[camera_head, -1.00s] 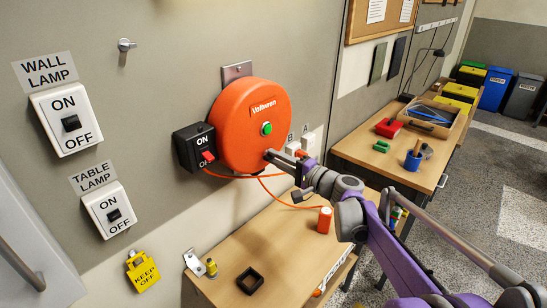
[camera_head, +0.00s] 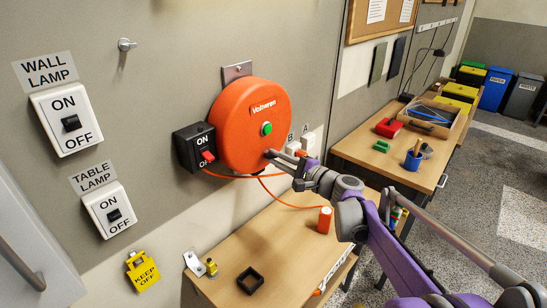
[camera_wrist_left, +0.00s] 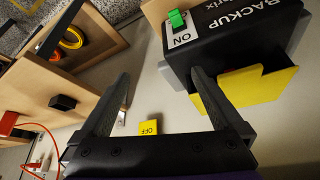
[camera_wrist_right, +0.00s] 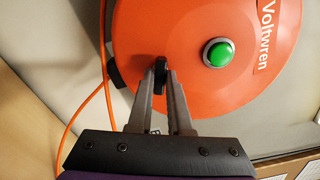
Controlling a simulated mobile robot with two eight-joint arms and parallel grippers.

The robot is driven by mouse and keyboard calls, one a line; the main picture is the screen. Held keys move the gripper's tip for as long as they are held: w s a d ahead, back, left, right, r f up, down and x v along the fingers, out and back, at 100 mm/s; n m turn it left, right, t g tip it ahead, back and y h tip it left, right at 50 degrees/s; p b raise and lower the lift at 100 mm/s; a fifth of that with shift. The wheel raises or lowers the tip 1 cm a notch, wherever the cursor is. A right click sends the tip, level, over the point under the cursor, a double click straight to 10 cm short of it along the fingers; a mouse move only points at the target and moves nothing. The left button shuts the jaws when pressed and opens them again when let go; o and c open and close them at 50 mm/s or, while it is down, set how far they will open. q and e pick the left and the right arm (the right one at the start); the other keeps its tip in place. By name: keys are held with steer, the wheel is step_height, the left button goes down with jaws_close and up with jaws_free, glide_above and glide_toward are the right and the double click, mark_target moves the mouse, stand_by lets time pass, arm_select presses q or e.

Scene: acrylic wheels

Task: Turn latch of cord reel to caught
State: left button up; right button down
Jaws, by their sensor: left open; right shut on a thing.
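The cord reel (camera_head: 252,128) is a round orange drum marked Voltwren on the wall, with a green button (camera_head: 266,129). Its latch is a small black piece low on the drum's face, seen in the right wrist view (camera_wrist_right: 160,68). My right gripper (camera_wrist_right: 161,80) is shut on this latch, one finger on each side. In the head view my right gripper (camera_head: 272,156) reaches the drum's lower right and hides the latch. My left gripper (camera_wrist_left: 160,75) is open and empty, seen only in the left wrist view.
A black ON/OFF switch box (camera_head: 195,148) sits left of the reel. In the left wrist view, a black BACKUP box (camera_wrist_left: 235,45) is near my open fingers.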

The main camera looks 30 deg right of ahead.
steer(key=m, duration=0.4)
steer(key=shift+m, duration=0.3)
steer(key=shift+m, duration=2.2)
steer(key=m, duration=0.4)
steer(key=shift+b, duration=0.4)
steer(key=c, duration=0.7)
jaws_free()
